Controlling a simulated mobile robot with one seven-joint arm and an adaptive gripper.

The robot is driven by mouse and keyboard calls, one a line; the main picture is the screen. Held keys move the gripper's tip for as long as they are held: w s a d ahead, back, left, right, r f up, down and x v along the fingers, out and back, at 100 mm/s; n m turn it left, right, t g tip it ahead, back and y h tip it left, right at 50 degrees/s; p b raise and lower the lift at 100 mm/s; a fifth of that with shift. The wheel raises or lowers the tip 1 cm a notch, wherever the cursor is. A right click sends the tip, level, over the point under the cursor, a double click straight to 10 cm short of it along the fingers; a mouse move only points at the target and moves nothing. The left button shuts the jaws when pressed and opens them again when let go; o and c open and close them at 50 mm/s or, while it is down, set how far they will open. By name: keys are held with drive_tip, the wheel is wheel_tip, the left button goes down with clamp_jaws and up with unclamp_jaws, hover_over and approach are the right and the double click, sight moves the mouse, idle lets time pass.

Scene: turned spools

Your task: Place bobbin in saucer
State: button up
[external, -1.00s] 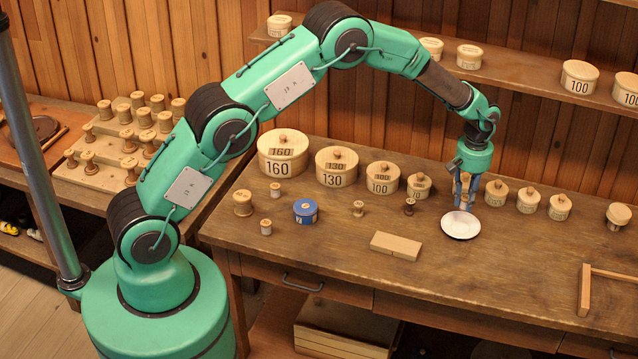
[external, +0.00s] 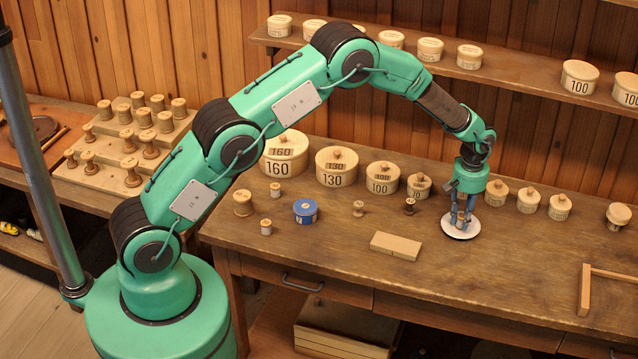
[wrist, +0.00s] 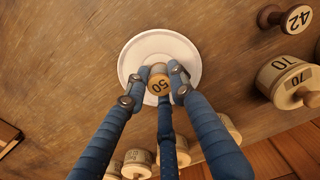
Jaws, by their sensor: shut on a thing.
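The white saucer (external: 460,234) lies on the workbench below my gripper (external: 462,222). It also shows in the wrist view (wrist: 182,42). My gripper (wrist: 160,80) has blue fingers, and they are shut on a small wooden bobbin with a round top marked 50 (wrist: 159,85). The bobbin is over the saucer, off its middle towards my gripper's side in the wrist view. I cannot tell whether its base touches the saucer, since the fingers and its own top hide it.
A dark spool (external: 409,206) marked 42 (wrist: 297,19) stands left of the saucer. Round lidded boxes (external: 419,186) line the bench behind. A wooden block (external: 396,246) lies at the front left. The bench right of the saucer is clear up to a wooden frame (external: 584,290).

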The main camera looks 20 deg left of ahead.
sight(463, 216)
drive_tip(key=o, duration=0.9)
drive_tip(key=shift+o, duration=0.2)
drive_tip(key=shift+r, duration=0.1)
drive_tip(key=shift+r+p, duration=1.35)
drive_tip(key=shift+r, duration=2.05)
